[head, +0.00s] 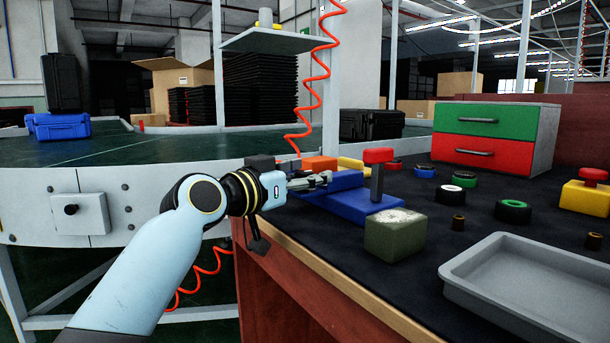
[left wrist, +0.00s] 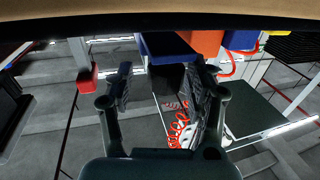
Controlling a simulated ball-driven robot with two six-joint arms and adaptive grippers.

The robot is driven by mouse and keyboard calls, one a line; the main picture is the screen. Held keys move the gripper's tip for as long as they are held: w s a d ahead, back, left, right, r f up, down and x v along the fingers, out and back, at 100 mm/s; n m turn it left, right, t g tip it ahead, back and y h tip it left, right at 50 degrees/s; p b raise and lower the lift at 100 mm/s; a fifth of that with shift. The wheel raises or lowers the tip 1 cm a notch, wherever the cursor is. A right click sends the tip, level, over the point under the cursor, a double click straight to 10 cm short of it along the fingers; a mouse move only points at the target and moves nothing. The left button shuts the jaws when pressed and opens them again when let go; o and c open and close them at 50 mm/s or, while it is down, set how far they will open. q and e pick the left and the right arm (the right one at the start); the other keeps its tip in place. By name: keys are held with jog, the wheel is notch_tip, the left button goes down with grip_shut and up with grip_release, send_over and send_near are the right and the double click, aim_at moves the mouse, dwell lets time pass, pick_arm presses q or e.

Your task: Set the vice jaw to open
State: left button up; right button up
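A blue vice-like fixture (head: 360,207) sits near the left edge of the dark bench top. A grey upright lever with a red knob (head: 378,156) stands on it. The knob and its post appear in the left wrist view (left wrist: 87,78), left of the fingers. My left gripper (head: 312,182) reaches in from the left beside the raised blue part and hides some of it. In the left wrist view its fingers are apart with nothing gripped, and a blue block (left wrist: 165,46) shows beyond them. I cannot tell the jaw's position. My right gripper is not in view.
A grey-green block (head: 395,235) stands in front of the fixture. Orange (head: 320,163) and yellow (head: 352,165) blocks lie behind it. A grey tray (head: 470,270) is at the front right. A drawer unit (head: 485,123) stands at the back. A red coiled hose (head: 315,85) hangs behind.

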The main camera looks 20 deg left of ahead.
pick_arm(q)
jog(key=v, duration=1.2)
